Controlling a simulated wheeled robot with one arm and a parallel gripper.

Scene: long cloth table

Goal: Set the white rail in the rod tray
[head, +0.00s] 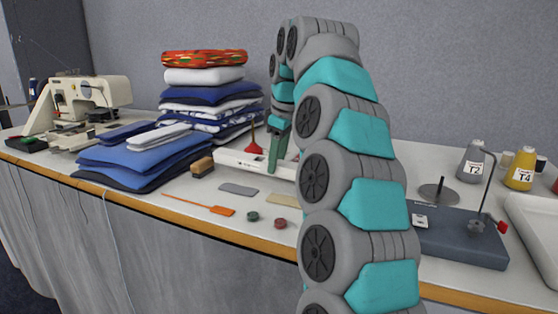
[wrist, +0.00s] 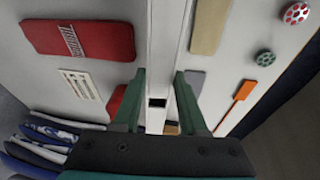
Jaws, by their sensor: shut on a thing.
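The white rail (head: 235,161) is a long pale bar at the middle of the table in the head view. My gripper (head: 273,168) points down onto it, its green fingers on either side of the bar. In the wrist view the rail (wrist: 158,40) runs lengthwise between the fingertips of my gripper (wrist: 159,78), with a dark square opening in it. The gripper is shut on the rail. Whether the rail touches the table is unclear. A white tray (head: 532,222) with a raised rim is cut off at the right edge; I cannot tell if it is the rod tray.
Blue cushions (head: 140,158) and a stack of folded textiles (head: 208,100) stand left. An orange tool (head: 200,205), a grey plate (head: 238,189) and two small discs lie in front. My arm hides the middle right. A dark-grey stand (head: 460,240) is beside the tray.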

